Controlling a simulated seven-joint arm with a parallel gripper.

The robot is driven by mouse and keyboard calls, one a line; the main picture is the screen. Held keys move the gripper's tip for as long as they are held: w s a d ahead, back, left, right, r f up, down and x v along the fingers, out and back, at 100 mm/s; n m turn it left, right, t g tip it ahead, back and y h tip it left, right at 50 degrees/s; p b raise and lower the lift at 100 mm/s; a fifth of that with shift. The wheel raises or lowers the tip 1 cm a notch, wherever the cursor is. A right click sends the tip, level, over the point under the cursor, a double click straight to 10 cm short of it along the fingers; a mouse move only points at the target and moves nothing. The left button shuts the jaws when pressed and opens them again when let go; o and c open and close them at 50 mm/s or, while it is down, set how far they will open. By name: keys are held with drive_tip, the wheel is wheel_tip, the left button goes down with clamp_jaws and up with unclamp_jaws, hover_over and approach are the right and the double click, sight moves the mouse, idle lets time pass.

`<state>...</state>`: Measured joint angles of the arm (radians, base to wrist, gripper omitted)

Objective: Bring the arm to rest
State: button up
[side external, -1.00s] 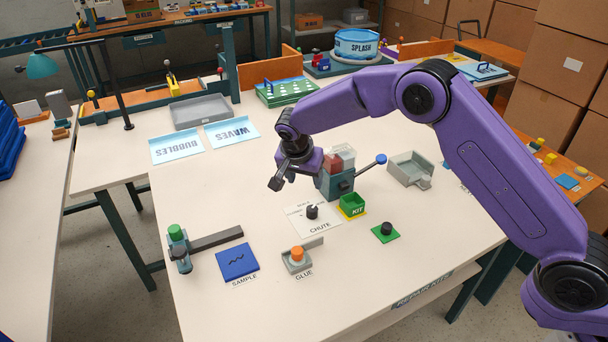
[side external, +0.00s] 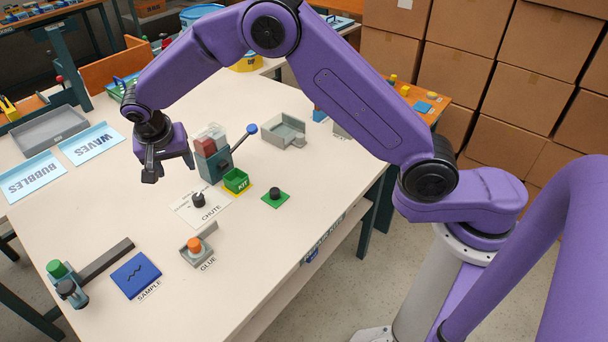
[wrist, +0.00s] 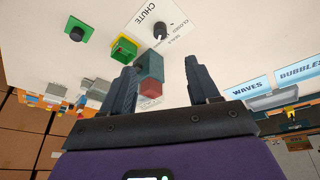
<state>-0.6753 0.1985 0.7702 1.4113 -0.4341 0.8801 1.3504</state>
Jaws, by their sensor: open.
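My gripper (side external: 169,170) hangs over the white table (side external: 110,225), left of the teal dispenser (side external: 212,165) with its red and clear bins and blue-knobbed lever. Its fingers are spread and nothing shows between them in the side view. In the wrist view, my gripper (wrist: 160,75) has two dark fingers apart, with the dispenser's red block (wrist: 150,88) seen beyond the gap. The fingers look clear of the tabletop. The arm is bent, reaching across the table from the right.
Near the gripper are a CHUTE plate with a black knob (side external: 198,200), a green KIT box (side external: 236,181) and a green pad with a black knob (side external: 275,194). The GLUE station (side external: 196,248) and blue SAMPLE pad (side external: 136,274) sit at the front. A grey tray (side external: 50,131) lies back left.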

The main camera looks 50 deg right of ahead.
drive_tip(key=s+d+r+n+g+y, duration=0.1)
drive_tip(key=s+d+r+n, duration=0.1)
drive_tip(key=s+r+n, duration=0.45)
drive_tip(key=s+d+r+n+y, duration=0.1)
drive_tip(key=s+d+n, duration=0.15)
drive_tip(key=s, duration=0.65)
drive_tip(key=s+d+n, duration=0.3)
drive_tip(key=s+d, duration=0.2)
drive_tip(key=s, duration=0.3)
drive_tip(key=s+d+n+g, duration=0.1)
drive_tip(key=s+d+n, duration=0.3)
drive_tip(key=s, duration=0.4)
drive_tip(key=s+d+n+y, duration=0.1)
drive_tip(key=s+d+n, duration=0.2)
drive_tip(key=s+d, duration=0.3)
drive_tip(key=shift+s+r+n+g, duration=0.2)
drive_tip(key=shift+s+n+g, duration=0.15)
drive_tip(key=shift+s, duration=0.85)
